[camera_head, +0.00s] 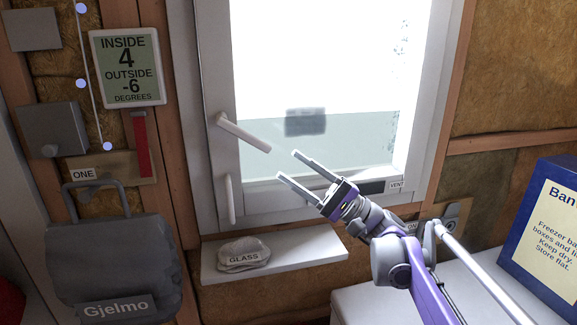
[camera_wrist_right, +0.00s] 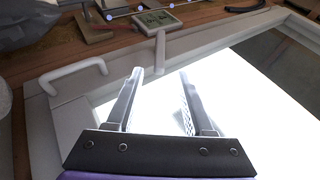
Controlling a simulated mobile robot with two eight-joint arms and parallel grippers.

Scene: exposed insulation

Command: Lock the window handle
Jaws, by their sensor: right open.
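The white window (camera_head: 213,100) fills the upper middle of the head view. Its lever handle (camera_head: 243,132) is on the left side of the frame and slants down to the right. A second white handle, a vertical grip (camera_head: 230,198), sits below it. My right gripper (camera_head: 288,165) is open and empty, to the lower right of the lever's free end, with a gap between them. In the right wrist view the lever handle (camera_wrist_right: 160,52) shows just beyond the open fingers (camera_wrist_right: 160,72), and the vertical grip (camera_wrist_right: 72,76) is to the left. My left gripper is not in view.
A white sill (camera_head: 310,252) with a cloth-like bundle labelled GLASS (camera_head: 243,255) is below the window. A temperature display (camera_head: 127,67) and a grey bag (camera_head: 115,265) hang at left. A blue box (camera_head: 545,230) stands at right. The space before the pane is clear.

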